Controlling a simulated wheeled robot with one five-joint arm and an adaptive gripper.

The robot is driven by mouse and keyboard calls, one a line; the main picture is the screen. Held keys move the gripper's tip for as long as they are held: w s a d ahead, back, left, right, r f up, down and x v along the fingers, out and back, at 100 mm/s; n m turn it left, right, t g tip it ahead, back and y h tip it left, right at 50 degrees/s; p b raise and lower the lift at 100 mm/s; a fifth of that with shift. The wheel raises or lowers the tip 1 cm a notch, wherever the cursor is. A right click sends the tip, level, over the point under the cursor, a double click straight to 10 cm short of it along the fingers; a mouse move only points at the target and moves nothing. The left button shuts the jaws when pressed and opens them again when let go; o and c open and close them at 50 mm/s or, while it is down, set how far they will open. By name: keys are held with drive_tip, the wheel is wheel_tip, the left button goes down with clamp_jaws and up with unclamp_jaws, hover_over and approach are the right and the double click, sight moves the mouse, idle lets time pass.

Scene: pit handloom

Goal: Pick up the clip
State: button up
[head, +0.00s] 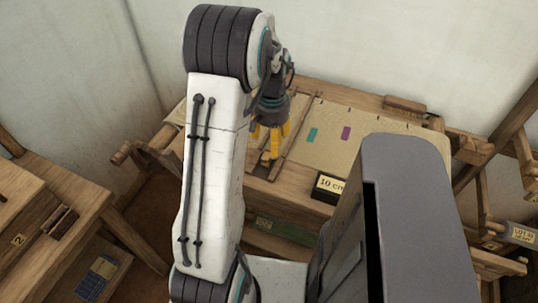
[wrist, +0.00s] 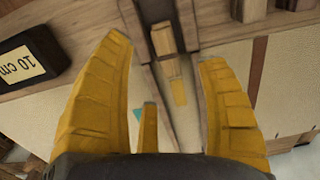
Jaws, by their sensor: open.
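My gripper (head: 270,134) hangs over the front of the loom's cloth, its yellow fingers pointing down. In the wrist view my gripper (wrist: 165,50) is open, with its fingers spread and nothing between them touching. A small tan wooden piece (wrist: 162,38), perhaps the clip, lies between two dark wooden bars, ahead of my fingertips. A yellow patch (wrist: 178,92) shows just below it in the same gap. In the head view my fingers and arm cover much of this spot, and I cannot make out the clip clearly there.
A dark block labelled "10 cm" (head: 328,187) stands on the loom's front beam; it also shows in the wrist view (wrist: 28,62). Beige cloth (head: 375,130) bears a teal patch (head: 312,135) and a purple patch (head: 346,133). A wooden bench (head: 55,200) stands at left.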

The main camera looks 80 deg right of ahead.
sight(269, 155)
drive_tip(key=shift+w+f, duration=0.1)
drive_tip(key=shift+f, duration=3.15)
drive_tip(key=c, duration=1.1)
